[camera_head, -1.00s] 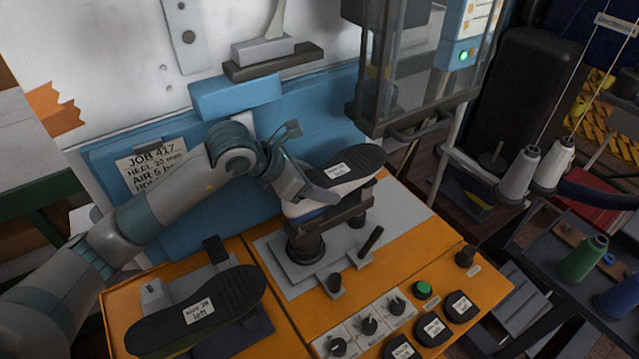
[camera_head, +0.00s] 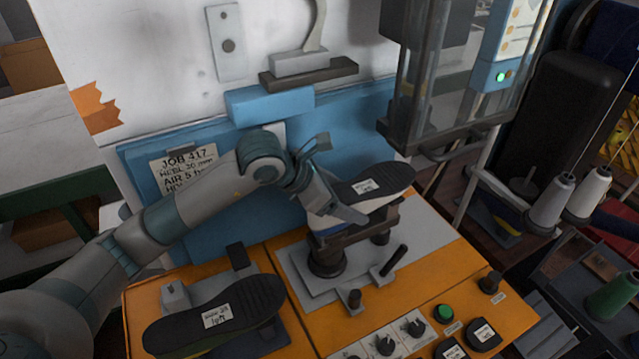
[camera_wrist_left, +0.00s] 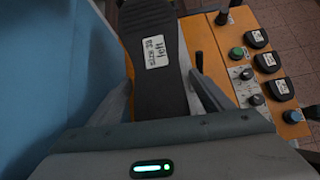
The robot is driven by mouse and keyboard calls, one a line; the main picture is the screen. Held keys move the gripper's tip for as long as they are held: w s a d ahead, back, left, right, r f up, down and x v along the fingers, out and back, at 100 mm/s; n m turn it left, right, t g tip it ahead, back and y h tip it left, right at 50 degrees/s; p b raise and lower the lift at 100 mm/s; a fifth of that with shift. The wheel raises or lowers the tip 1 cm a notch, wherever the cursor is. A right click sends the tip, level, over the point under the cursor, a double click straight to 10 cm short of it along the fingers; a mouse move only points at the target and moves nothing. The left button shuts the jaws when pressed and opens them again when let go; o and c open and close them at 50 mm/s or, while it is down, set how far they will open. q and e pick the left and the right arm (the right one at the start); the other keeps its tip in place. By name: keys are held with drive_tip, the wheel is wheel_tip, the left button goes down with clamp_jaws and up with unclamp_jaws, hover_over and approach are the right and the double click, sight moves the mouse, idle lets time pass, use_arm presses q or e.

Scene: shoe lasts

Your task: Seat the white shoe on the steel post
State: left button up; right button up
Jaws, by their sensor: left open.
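The white shoe (camera_head: 390,181) lies sole up, with a dark sole, a label and a pale upper. It sits over a dark fixture on the orange bench, on the steel post (camera_head: 326,258) side; how it meets the post is hidden. My left gripper (camera_head: 343,181) is open at the shoe's near-left end, one finger on each side. In the left wrist view the shoe's sole (camera_wrist_left: 150,92) lies between the open fingers, label reading "left", with a gap at the right finger. My right gripper is not in view.
Another sole-up shoe (camera_head: 245,302) rests on a stand at the bench's lower left. A blue panel (camera_head: 350,130) stands close behind the arm. A clear-walled machine guard (camera_head: 445,110) hangs behind right. Knobs and a green button (camera_head: 443,313) line the front.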

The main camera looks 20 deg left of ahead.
use_arm(q)
drive_tip(key=b+v, duration=0.5)
drive_tip(key=v, duration=1.2)
drive_tip(key=shift+r, duration=0.2)
drive_tip(key=shift+f, duration=0.1)
